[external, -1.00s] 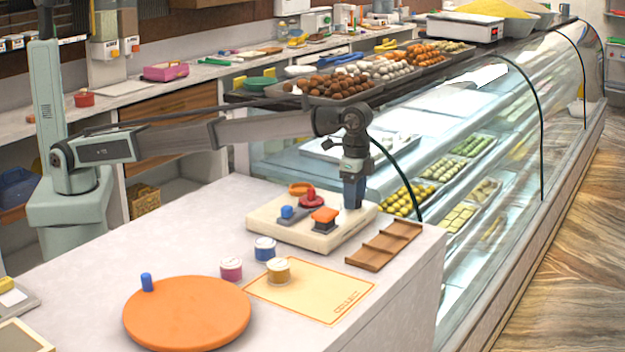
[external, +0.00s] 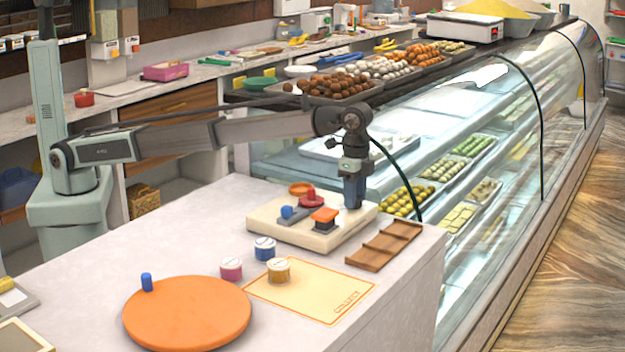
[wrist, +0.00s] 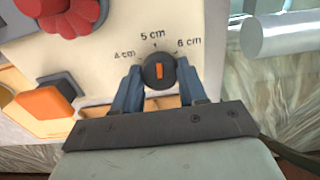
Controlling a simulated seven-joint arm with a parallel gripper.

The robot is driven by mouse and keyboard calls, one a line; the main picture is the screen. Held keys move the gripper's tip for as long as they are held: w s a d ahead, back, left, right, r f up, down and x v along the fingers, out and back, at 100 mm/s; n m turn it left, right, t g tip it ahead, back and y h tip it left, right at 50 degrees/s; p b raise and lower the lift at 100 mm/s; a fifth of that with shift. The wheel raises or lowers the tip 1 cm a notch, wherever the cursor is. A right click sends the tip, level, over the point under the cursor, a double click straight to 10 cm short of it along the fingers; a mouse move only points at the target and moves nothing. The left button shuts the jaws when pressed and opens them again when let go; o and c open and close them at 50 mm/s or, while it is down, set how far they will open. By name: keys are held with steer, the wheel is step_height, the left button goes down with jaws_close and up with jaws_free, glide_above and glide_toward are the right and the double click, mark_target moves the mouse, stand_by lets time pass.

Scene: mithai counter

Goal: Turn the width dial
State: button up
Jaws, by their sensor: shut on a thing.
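The width dial (wrist: 158,72) is a small round black knob with an orange pointer mark, on a cream panel (wrist: 105,50) lettered 4 cm, 5 cm and 6 cm. The orange mark points roughly up, toward 5 cm. My gripper (wrist: 160,80) has one blue finger on each side of the dial and is shut on it. In the external view my gripper (external: 353,204) points down at the right end of the cream control box (external: 290,238), and the dial is hidden behind it.
The box also carries a red knob (external: 311,198), an orange block (external: 324,217) and a blue lever (external: 290,212). A wooden rack (external: 384,245) lies right of the box. Several small tubs, a yellow mat (external: 315,295) and an orange disc (external: 187,314) lie in front. The glass case is beyond.

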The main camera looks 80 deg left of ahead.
steer(key=m, duration=1)
steer(key=shift+m, duration=0.3)
stand_by(0.4)
steer(key=o, duration=1.1)
steer(key=shift+c, duration=0.2)
steer(key=shift+r, duration=0.15)
step_height(320, 180, up, 14)
steer(key=shift+f, duration=0.2)
